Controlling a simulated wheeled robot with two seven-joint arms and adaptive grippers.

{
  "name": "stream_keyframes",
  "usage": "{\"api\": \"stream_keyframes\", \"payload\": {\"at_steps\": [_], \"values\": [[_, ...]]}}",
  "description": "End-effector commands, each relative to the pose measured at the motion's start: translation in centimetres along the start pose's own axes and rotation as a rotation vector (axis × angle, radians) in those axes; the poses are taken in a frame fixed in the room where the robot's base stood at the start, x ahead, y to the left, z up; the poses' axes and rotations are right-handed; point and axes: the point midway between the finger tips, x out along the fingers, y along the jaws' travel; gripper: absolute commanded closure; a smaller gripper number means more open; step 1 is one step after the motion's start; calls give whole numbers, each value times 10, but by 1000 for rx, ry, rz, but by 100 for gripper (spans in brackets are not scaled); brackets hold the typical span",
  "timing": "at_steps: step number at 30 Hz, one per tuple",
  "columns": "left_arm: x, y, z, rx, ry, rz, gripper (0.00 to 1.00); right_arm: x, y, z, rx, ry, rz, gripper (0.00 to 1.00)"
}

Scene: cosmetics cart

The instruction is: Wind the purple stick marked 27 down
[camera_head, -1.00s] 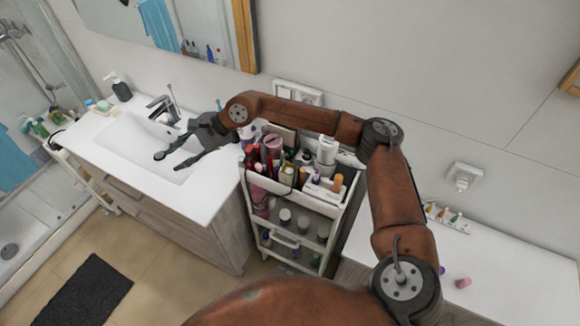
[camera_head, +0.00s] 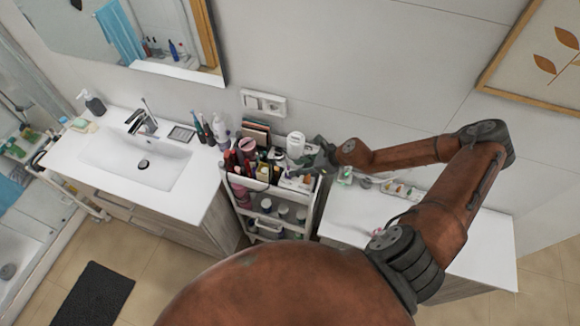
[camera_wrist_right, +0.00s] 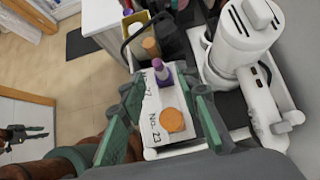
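The purple stick (camera_wrist_right: 160,72) stands in a white holder block (camera_wrist_right: 154,105) in the right wrist view, beside the printed mark No. 27. An orange stick (camera_wrist_right: 172,120) stands in the same block by the mark No. 23. My right gripper (camera_wrist_right: 164,82) is open, its two green-grey fingers on either side of the block, with the purple stick between the tips; I see no clear contact. In the head view my right gripper (camera_head: 325,152) is over the right side of the cart, and the purple stick cannot be made out. My left gripper (camera_wrist_right: 25,133) appears at the wrist view's left, open over the floor.
The cart (camera_head: 240,181) is crowded with bottles and tubes. A white appliance (camera_wrist_right: 245,50) stands close right of my right gripper. A black-handled container (camera_wrist_right: 145,40) is behind the block. The sink counter (camera_head: 191,190) is left, a white table (camera_head: 480,240) right.

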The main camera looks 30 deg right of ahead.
Motion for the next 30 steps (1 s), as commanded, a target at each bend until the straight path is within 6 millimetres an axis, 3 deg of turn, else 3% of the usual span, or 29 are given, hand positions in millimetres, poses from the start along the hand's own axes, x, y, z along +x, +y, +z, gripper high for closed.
{"api": "stream_keyframes", "payload": {"at_steps": [6,12,22,30], "values": [[-12,0,0,-1,-2,0,68,32,1,3,-1,-2,2,70],[-16,0,0,-1,-1,0,68,49,0,2,-1,-2,2,70],[-16,0,-1,-1,0,0,68,53,0,1,-3,-1,1,70],[-17,0,-2,-1,1,0,68,52,0,2,-2,-2,1,88]]}}
